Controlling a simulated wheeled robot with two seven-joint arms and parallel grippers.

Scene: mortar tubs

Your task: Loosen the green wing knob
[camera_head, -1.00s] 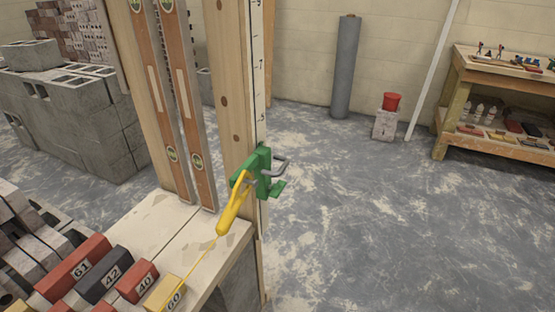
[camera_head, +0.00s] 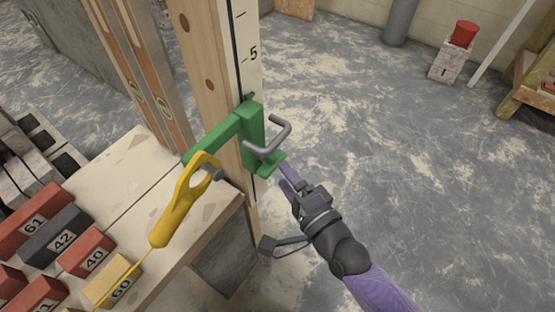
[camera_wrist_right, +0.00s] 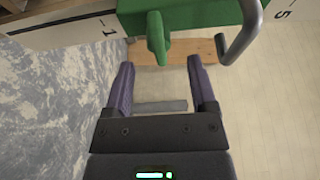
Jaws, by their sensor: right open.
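The green wing knob (camera_head: 270,164) sticks out low on the green clamp block (camera_head: 252,128), which sits on an upright wooden post with a numbered scale. In the right wrist view the wing knob (camera_wrist_right: 156,38) hangs from the block (camera_wrist_right: 190,14), just beyond and roughly between my fingertips. My right gripper (camera_head: 287,178) is open and empty, just below and right of the knob; its two purple fingers (camera_wrist_right: 160,66) are spread apart. I see no contact with the knob. My left gripper is not in view.
A grey bent handle (camera_head: 270,138) juts from the clamp beside the knob. A yellow holder (camera_head: 180,203) with a taut line hangs on the clamp's left. Numbered bricks (camera_head: 87,252) lie on the bench (camera_head: 125,190).

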